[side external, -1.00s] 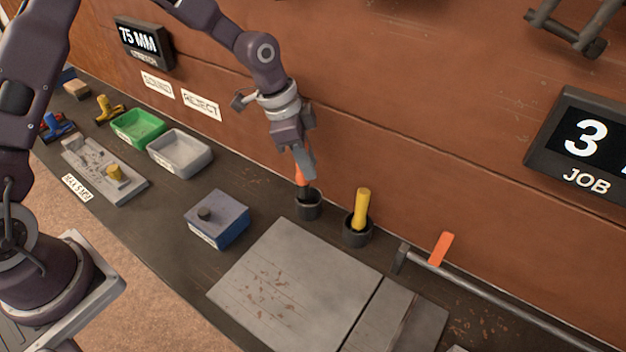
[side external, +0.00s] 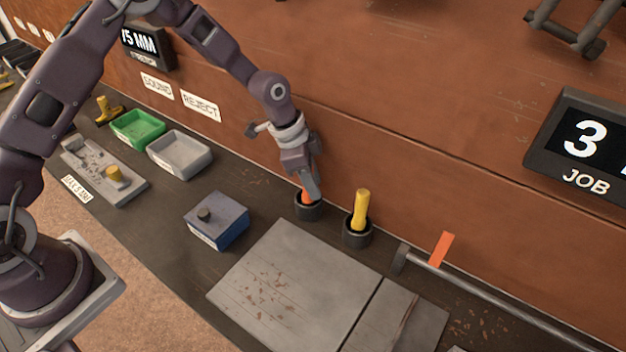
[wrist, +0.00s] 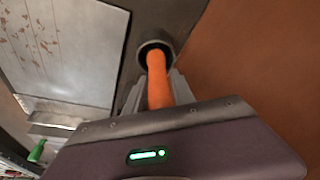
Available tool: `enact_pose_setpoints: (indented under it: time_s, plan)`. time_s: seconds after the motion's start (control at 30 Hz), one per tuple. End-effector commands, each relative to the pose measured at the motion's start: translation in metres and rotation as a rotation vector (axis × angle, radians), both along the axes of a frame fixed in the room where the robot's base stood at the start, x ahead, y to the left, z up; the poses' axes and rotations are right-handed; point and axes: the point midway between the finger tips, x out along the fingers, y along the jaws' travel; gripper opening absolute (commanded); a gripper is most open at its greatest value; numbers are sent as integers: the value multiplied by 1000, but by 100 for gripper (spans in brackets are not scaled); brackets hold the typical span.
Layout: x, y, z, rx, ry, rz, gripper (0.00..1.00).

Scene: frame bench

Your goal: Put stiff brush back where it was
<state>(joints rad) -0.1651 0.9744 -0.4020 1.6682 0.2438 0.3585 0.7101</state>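An orange-handled brush (side external: 305,197) stands in the left dark cup (side external: 308,212), with only part of its handle showing above the rim. My gripper (side external: 312,188) is over this cup, its fingers around the handle and shut on it. In the wrist view the orange handle (wrist: 158,82) runs between my fingers (wrist: 155,97) into the mouth of the cup (wrist: 144,50). The brush's bristles are hidden inside the cup. A yellow handle (side external: 361,208) stands tilted slightly in the right dark cup (side external: 357,237), apart from my gripper.
A blue box with a knob (side external: 217,220), a grey tray (side external: 180,153) and a green tray (side external: 138,129) lie to the left. A grey plate (side external: 290,285) with brown flakes is in front. A rail with an orange tab (side external: 441,249) is at right. The brown wall rises close behind the cups.

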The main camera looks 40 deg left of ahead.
Motion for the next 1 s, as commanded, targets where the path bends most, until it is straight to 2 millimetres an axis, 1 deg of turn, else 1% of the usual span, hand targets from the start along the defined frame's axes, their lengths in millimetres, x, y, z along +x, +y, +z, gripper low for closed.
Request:
enact_pose_setpoints:
  time_s: [0.03, 0.07, 0.3, 0.4, 0.47, 0.7, 0.8, 0.9, 1.0]
  plan:
    - [0, 0, 0, 0, 0, 0, 42]
    - [0, 0, 0, 0, 0, 0, 44]
    - [0, 0, 0, 0, 0, 0, 44]
    - [0, 1, 6, 0, -2, 1, 44]
    - [-1, 4, 16, 0, -3, 1, 44]
    - [-12, 20, 78, 1, -6, 3, 44]
    - [-16, 26, 99, 0, -4, 2, 44]
    - [-19, 29, 111, 0, -2, 1, 44]
    - [-20, 30, 117, 1, -1, 0, 44]
